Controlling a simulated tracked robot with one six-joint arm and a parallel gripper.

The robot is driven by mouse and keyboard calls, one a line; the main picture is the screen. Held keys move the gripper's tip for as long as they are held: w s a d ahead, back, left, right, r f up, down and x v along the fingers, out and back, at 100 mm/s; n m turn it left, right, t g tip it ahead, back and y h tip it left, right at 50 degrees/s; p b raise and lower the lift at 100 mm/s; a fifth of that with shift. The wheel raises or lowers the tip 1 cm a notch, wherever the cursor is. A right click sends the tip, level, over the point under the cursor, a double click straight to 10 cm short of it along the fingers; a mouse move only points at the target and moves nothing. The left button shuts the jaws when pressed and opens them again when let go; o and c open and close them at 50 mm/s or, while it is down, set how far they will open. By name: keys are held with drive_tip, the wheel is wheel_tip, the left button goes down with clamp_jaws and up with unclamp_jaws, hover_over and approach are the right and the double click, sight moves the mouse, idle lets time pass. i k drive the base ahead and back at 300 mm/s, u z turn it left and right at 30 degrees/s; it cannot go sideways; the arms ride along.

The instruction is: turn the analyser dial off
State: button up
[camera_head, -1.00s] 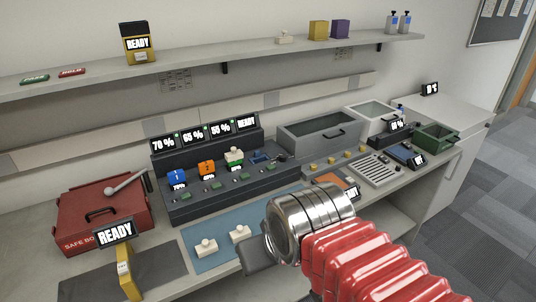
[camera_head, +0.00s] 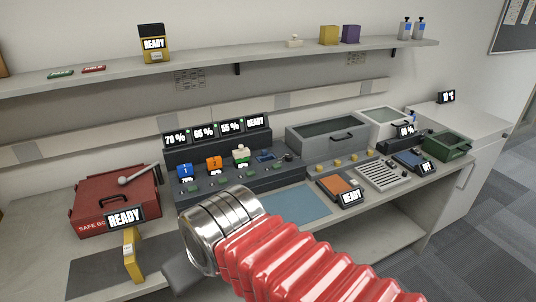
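I cannot tell for sure which unit is the analyser, and no dial is clear enough to read. A blue-topped unit (camera_head: 408,159) stands further right with a small sign (camera_head: 428,167). My arm reaches in from the lower right with red bellows and a silver wrist. My gripper (camera_head: 183,278) shows only as a dark grey part at the wrist's lower left, over the bench's front. Its fingers are mostly hidden, and nothing is seen held.
A dark charger rack (camera_head: 240,182) with several displays stands behind my wrist. A red safe box (camera_head: 112,200) and a yellow radio (camera_head: 132,254) are at left. A blue mat (camera_head: 300,203) is partly hidden by my arm. Grey and green bins (camera_head: 446,146) stand at the right.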

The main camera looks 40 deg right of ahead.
sight(289, 156)
drive_tip(key=u, duration=1.45)
drive_tip(key=k, duration=1)
drive_tip(key=z, duration=2.05)
